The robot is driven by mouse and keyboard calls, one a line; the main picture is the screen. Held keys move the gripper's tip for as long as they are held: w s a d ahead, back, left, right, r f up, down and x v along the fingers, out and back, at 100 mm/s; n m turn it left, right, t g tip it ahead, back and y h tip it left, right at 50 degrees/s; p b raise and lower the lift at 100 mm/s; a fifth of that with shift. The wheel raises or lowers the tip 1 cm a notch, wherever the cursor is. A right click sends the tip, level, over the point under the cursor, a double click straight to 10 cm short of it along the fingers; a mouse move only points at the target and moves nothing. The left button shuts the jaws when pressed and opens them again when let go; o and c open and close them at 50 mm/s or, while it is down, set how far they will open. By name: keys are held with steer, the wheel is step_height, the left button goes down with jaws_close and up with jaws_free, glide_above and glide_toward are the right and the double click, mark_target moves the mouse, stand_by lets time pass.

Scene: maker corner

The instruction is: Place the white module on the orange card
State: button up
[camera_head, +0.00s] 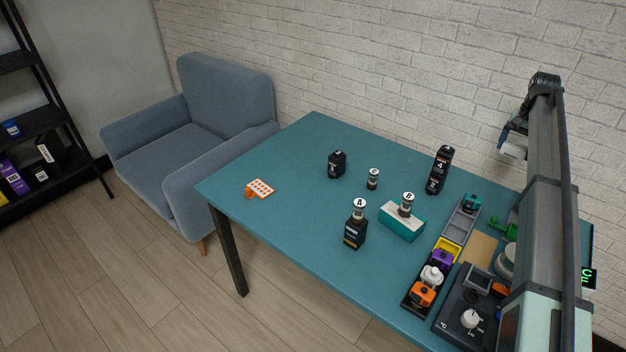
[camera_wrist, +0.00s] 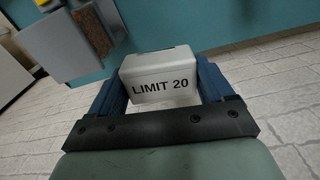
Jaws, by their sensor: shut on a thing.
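The white module (camera_wrist: 160,62), a block with rounded edges marked "LIMIT 20", is between the blue fingers of my gripper (camera_wrist: 165,88), which is shut on it. In the head view my gripper (camera_head: 513,136) is high at the right, in front of the brick wall, and the white module (camera_head: 512,151) hangs from it clear of the table. An orange piece with white spots (camera_head: 262,187), which looks like the orange card, lies near the table's left end, far from my gripper. Its top shows no module.
The teal table (camera_head: 290,150) has bare room around the orange piece. Black bottles (camera_head: 337,166) (camera_head: 355,232) (camera_head: 438,172), a small jar (camera_head: 373,180) and a teal box (camera_head: 401,223) stand mid-table. A parts tray (camera_head: 459,224) and a black device (camera_head: 466,308) crowd the right.

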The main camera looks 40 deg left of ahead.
steer(key=shift+r, duration=0.9)
steer(key=s+a, duration=0.3)
steer(key=a, duration=0.8)
steer(key=s+a, duration=0.4)
steer(key=a, duration=0.6)
steer(key=n, duration=0.1)
glide_above(257, 190)
steer(key=shift+f, duration=7.75)
steer(key=shift+f, duration=0.55)
